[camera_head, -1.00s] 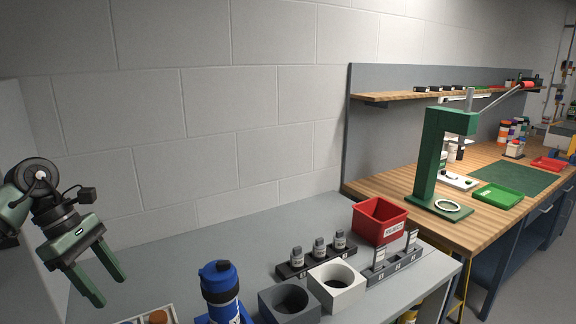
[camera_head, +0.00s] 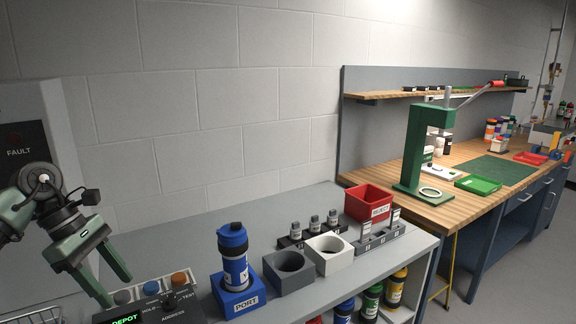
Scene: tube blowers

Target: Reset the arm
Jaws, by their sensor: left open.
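My left gripper (camera_head: 112,284) comes in from the left in the head view. It is open and empty, its two green fingers pointing down and apart. Its fingertips show just above or behind a control box (camera_head: 155,305) with a green DEPOT display, a knob and several round buttons; I cannot tell whether they touch it. My right gripper is not in view.
A blue bottle (camera_head: 234,258) stands in a blue PORT block (camera_head: 238,298). Beside it are a grey holder (camera_head: 290,272), a white holder (camera_head: 329,253), small vials (camera_head: 314,226) and a red bin (camera_head: 368,203). A green press (camera_head: 416,150) stands on the wooden bench.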

